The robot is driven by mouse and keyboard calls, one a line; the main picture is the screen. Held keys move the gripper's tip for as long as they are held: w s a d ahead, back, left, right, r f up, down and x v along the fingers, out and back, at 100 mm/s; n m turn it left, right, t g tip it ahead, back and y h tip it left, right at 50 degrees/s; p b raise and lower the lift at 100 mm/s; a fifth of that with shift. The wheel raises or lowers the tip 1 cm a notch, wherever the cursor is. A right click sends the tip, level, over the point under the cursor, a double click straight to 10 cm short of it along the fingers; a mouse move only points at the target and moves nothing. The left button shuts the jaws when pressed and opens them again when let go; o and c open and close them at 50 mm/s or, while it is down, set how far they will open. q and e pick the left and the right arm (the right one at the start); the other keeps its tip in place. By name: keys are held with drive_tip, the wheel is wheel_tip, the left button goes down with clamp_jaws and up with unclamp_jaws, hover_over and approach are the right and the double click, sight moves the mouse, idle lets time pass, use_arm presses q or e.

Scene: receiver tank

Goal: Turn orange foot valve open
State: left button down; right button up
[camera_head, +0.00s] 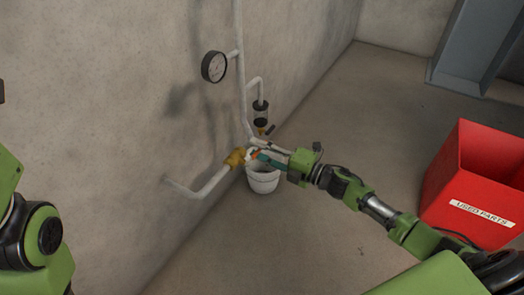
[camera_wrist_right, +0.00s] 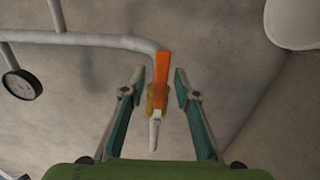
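The orange foot valve handle (camera_wrist_right: 162,72) shows in the right wrist view as a straight lever on a brass-coloured body (camera_wrist_right: 151,98), at the end of a bent pale pipe. A pale spout points toward my wrist. My right gripper (camera_wrist_right: 156,80) is open, with one finger on each side of the valve and a visible gap on both sides. In the head view the right gripper (camera_head: 262,156) reaches the valve from the right and partly hides it; a bit of the orange handle (camera_head: 255,154) shows. My left gripper is out of view; only left arm parts show.
A white bucket (camera_head: 263,183) stands on the floor below the valve. A yellow-brown fitting (camera_head: 235,158) sits on the pipe close beside it. A round gauge (camera_head: 214,67) is higher on the wall pipe. A red "USED PARTS" bin (camera_head: 457,190) stands at right. Floor between is clear.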

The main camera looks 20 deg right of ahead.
drive_tip(key=v, duration=1.2)
